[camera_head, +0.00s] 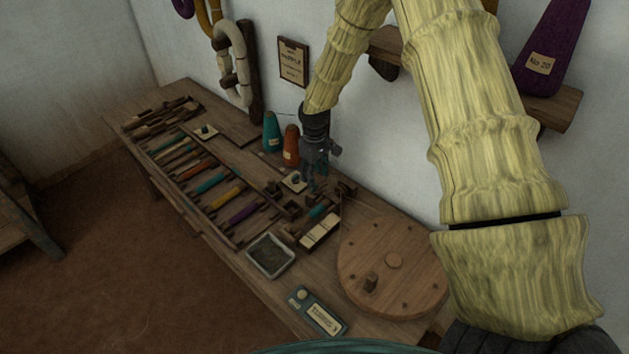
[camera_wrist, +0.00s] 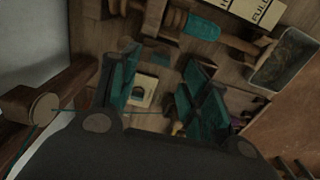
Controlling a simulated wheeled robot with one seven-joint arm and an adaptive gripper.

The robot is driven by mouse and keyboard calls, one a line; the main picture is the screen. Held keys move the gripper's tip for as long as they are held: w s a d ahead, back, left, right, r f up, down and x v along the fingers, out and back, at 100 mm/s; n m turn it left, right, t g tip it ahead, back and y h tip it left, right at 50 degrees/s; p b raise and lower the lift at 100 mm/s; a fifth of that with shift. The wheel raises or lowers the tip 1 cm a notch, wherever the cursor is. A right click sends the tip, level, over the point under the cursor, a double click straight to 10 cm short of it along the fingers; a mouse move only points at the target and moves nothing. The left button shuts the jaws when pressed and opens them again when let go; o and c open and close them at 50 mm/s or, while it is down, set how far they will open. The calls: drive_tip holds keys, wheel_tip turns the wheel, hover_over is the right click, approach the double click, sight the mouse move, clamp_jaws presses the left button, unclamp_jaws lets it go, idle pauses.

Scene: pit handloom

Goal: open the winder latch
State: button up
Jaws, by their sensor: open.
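I cannot clearly pick out the latch in either view. My gripper (camera_head: 314,182) is open and empty, above the bench behind the bobbin area. In the wrist view its teal-padded fingers (camera_wrist: 160,95) stand apart, with a pale card (camera_wrist: 143,88) visible on the bench between them. The fingers and palm hide part of the bench.
A teal cone (camera_head: 271,133) and an orange cone (camera_head: 291,146) stand left of my gripper. A grey tray (camera_head: 270,256) sits near the front edge, by a rack of coloured bobbins (camera_head: 197,170). A round wooden end (camera_wrist: 43,108) is close at left in the wrist view.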

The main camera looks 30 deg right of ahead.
wheel_tip(320, 180, up, 7)
idle(0.4)
idle(0.4)
